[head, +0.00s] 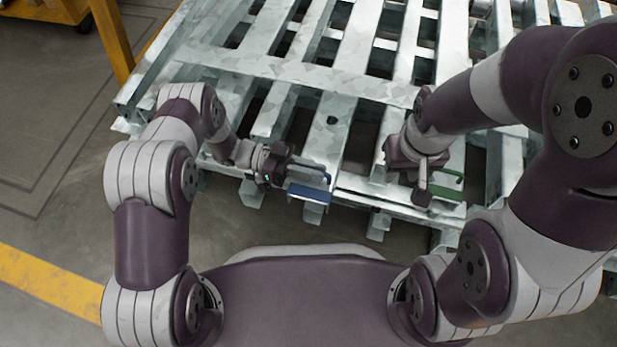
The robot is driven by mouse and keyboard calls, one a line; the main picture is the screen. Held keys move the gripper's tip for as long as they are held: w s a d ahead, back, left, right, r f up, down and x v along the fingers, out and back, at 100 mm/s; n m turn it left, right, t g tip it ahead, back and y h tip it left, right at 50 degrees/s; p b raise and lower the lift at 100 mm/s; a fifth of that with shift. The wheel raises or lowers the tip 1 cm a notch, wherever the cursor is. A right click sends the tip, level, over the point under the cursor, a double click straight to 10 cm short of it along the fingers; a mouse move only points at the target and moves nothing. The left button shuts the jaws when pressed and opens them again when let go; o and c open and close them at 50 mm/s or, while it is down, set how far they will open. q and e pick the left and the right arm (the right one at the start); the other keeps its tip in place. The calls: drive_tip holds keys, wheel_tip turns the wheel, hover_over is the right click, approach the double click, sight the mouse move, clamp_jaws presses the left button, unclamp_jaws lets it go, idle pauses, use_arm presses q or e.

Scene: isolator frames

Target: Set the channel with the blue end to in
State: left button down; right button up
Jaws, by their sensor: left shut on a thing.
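The channel's blue end (309,193) is at the front edge of the pale metal frame, left of the picture's right half. It sticks out a little past the front edge beside it. My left gripper (308,177) is shut on the blue end, coming in from the left. Its fingers partly cover the blue end and the channel behind it. My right gripper (423,187) is over the front edge further right, close beside a green end (449,188). Whether its fingers are open, or touch the green end, I cannot tell.
The slatted metal frame (290,66) fills the top middle, with dark gaps between its bars. Short metal stubs (250,193) stick out along its front edge. A yellow-orange stand (113,38) is at the upper left. Bare floor with a yellow stripe (45,284) lies left.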

use_arm(q)
drive_tip(key=shift+w, duration=0.2)
drive_tip(key=c, duration=1.2)
unclamp_jaws()
drive_tip(key=shift+o, duration=0.2)
drive_tip(key=shift+s, duration=0.1)
drive_tip(key=shift+r+p, duration=0.3)
drive_tip(key=shift+r, duration=0.05)
drive_tip(key=r+p, duration=0.3)
drive_tip(key=d+r+p, duration=0.1)
drive_tip(key=r, duration=0.1)
drive_tip(key=shift+s+r+p, duration=0.2)
drive_tip(key=shift+s+p, duration=0.2)
drive_tip(key=s+d+r+p, duration=0.5)
drive_tip(key=d, duration=0.3)
drive_tip(key=shift+s+d, duration=0.3)
drive_tip(key=shift+s, duration=0.1)
